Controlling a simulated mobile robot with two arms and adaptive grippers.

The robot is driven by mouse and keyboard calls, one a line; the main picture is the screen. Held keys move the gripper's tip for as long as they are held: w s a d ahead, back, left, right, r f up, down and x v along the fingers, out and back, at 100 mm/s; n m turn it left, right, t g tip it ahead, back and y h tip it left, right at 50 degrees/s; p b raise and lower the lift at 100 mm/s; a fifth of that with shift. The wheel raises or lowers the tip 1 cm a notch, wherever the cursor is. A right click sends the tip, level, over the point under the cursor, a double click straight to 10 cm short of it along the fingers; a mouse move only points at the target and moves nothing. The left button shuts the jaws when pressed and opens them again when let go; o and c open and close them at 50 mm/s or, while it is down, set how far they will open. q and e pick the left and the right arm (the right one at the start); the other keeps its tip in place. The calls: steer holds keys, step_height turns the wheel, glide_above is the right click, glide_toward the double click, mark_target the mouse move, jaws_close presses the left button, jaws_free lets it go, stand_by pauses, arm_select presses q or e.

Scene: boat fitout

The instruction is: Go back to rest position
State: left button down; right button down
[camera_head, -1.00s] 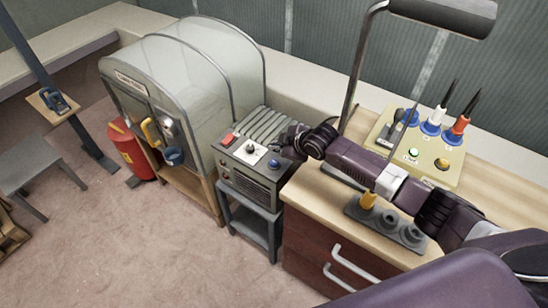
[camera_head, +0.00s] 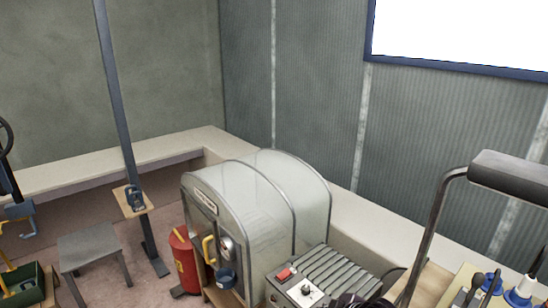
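Only a dark part of my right gripper (camera_head: 366,301) shows at the bottom edge of the head view. It is beside the right end of the grey ribbed machine (camera_head: 325,272), which has a red switch and a knob on its front panel. The fingers are cut off or too dark to make out, so I cannot tell whether they are open or shut. My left gripper is not in view.
A clear-sided hooded cabinet (camera_head: 262,210) stands left of the machine. A red extinguisher (camera_head: 184,262), a grey stool (camera_head: 90,252) and a blue post (camera_head: 119,95) are further left. A lamp (camera_head: 508,178) and a yellowish panel (camera_head: 462,287) are at right.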

steer(key=s+a+f+m+g, duration=0.1)
steer(key=s+a+m, duration=0.15)
steer(key=s, duration=0.65)
steer(key=s+a+f+m+g, duration=0.1)
steer(key=s+a, duration=0.3)
steer(key=s, duration=0.4)
steer(key=s+d+r+m+g+h, duration=0.1)
steer(key=s+d+r+m+h, duration=0.15)
steer(key=s+d, duration=0.45)
steer(key=s+d+r+m+g+h, duration=0.1)
steer(key=s+d+m, duration=0.25)
steer(key=s, duration=0.75)
steer(key=s+f+g+b, duration=0.2)
steer(key=s+f+b, duration=0.1)
steer(key=f, duration=2.7)
steer(key=s+d+f+b, duration=0.2)
steer(key=s+d+f, duration=0.1)
steer(key=s+f, duration=1.4)
steer(key=shift+f+m+g+b, duration=0.35)
steer(key=shift+f+g, duration=0.05)
steer(key=shift+f, duration=0.15)
